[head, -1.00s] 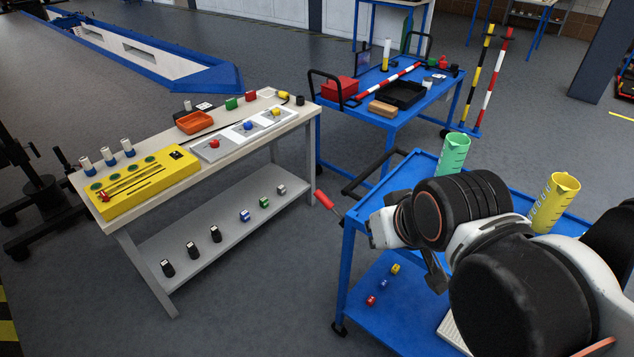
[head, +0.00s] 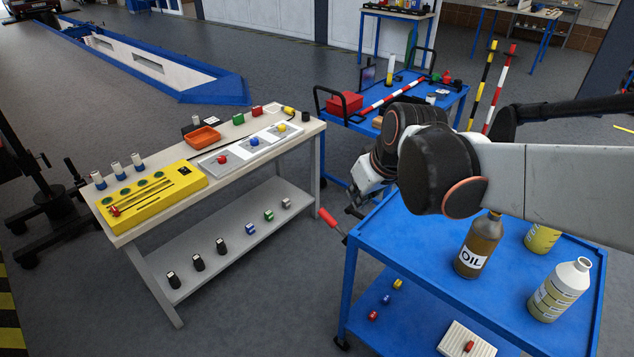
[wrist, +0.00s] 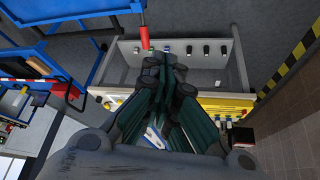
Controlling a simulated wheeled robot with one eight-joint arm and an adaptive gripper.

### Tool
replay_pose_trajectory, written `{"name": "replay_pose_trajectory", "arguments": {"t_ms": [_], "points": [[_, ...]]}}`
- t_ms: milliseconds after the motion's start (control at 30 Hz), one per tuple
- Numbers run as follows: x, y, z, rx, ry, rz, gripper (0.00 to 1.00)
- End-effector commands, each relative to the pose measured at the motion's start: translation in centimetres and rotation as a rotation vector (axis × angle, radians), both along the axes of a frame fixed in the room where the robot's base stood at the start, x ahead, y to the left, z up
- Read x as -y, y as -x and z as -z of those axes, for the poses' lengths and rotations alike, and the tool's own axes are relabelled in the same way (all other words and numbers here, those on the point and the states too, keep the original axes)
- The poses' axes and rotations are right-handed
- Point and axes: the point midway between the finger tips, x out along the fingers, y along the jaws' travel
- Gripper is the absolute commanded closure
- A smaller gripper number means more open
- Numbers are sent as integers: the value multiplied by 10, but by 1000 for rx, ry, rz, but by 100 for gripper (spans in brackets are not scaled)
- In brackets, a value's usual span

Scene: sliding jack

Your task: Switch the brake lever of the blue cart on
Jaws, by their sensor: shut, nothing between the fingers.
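The blue cart (head: 400,250) stands at the right in the head view. Its brake lever, a red handle (head: 328,217) on a thin dark rod, leans outward to the upper left from the cart's near-left side. The red handle also shows in the wrist view (wrist: 144,37), at the top. My gripper (head: 353,211) is near the cart's left corner, just right of the handle and apart from it in the picture. In the wrist view its fingers (wrist: 165,62) are shut and empty, pointing toward the lever side, with the handle just beyond the tips.
An oil bottle (head: 478,246), a white bottle (head: 560,290) and a yellow jug (head: 541,239) stand on the cart's top. A workbench (head: 240,158) with a yellow panel stands to the left, with a floor gap between. A second blue cart (head: 440,110) stands behind.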

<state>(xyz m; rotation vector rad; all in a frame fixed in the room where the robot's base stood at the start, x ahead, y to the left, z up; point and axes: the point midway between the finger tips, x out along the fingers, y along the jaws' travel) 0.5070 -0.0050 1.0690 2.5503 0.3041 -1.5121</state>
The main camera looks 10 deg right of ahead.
Motion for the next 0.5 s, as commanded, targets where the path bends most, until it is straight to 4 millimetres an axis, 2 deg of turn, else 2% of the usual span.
{"name": "replay_pose_trajectory", "arguments": {"t_ms": [33,267,500], "points": [[2,-17,-1,-9,2,-22,100],[11,-76,22,-41,5,-140,100],[22,-129,62,-62,1,-265,100]]}}
